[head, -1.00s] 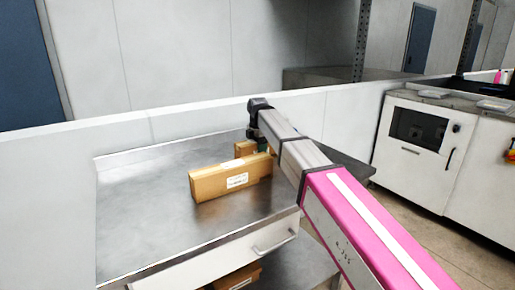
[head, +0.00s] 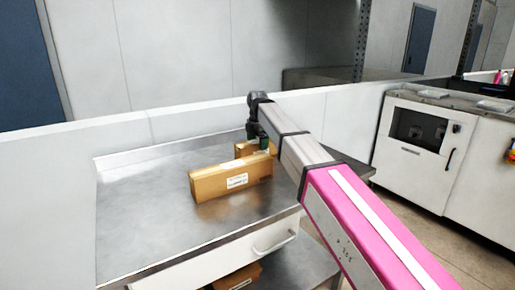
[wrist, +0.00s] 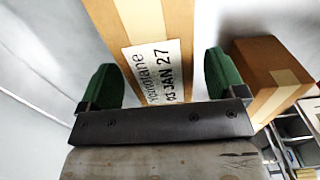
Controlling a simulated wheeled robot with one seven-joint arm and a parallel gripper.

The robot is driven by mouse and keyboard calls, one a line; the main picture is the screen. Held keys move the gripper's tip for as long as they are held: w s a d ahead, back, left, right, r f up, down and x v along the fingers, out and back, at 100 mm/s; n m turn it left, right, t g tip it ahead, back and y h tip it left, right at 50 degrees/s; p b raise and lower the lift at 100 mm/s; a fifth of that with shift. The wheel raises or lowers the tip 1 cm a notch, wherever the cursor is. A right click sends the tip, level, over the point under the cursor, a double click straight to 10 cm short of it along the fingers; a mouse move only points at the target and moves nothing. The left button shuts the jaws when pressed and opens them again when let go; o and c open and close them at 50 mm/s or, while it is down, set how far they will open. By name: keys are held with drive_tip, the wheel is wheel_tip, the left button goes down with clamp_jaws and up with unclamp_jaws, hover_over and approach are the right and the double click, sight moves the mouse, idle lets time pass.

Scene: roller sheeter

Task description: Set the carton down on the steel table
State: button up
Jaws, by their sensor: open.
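A long brown carton (head: 215,185) with a white label lies on the steel table (head: 150,215), near its middle. A second carton (head: 242,149) shows behind it, partly hidden by the front carton and my gripper. My gripper (head: 264,143) is at the back right of these cartons, its fingers low near the rear one. In the wrist view, my open gripper (wrist: 165,80) has a taped, labelled carton (wrist: 160,20) between its green fingers, with small gaps at both sides. I cannot tell for certain which of the two cartons this is.
Another carton (wrist: 265,75) stands close to the right finger in the wrist view. A low white wall (head: 125,135) runs behind the table. A further box (head: 238,276) is on the shelf below. The table's left part is clear.

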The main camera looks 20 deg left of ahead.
wheel_tip(320, 180, up, 9)
drive_tip(key=shift+r, duration=0.1)
drive_tip(key=shift+s, duration=0.15)
idle(0.4)
